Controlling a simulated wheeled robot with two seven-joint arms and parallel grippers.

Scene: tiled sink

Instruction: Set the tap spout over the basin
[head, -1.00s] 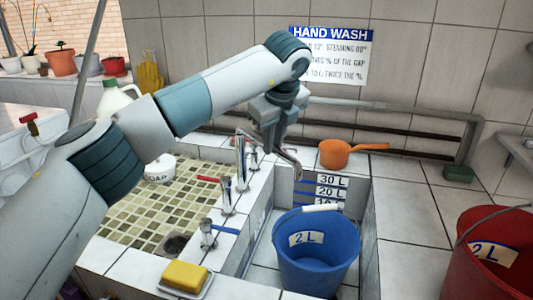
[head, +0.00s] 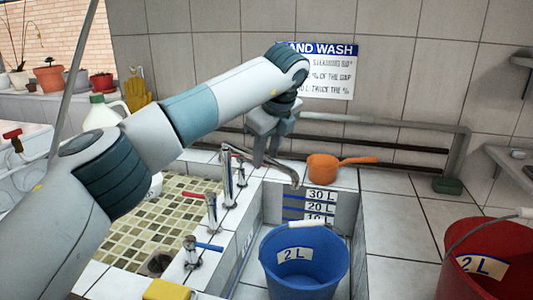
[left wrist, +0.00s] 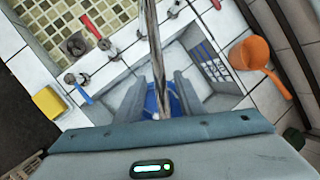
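The chrome tap spout (head: 285,168) runs from the tall tap on the ledge. Its bent tip is above the tiled trough with the blue bucket (head: 303,262), on the right of the ledge. The mosaic-floored basin (head: 187,206) lies on the left of the ledge. My left gripper (head: 267,158) is over the spout, fingers down. In the left wrist view the spout (left wrist: 152,45) passes between the open fingers of my left gripper (left wrist: 161,98), with gaps visible on both sides. My right gripper is not in view.
Small taps with a red handle (head: 194,194) and a blue handle (head: 207,246) stand along the ledge. An orange scoop (head: 322,168) lies behind the trough. A red bucket (head: 490,255) stands at right. Yellow soap (head: 167,290) is at the front. Pipes run along the back wall.

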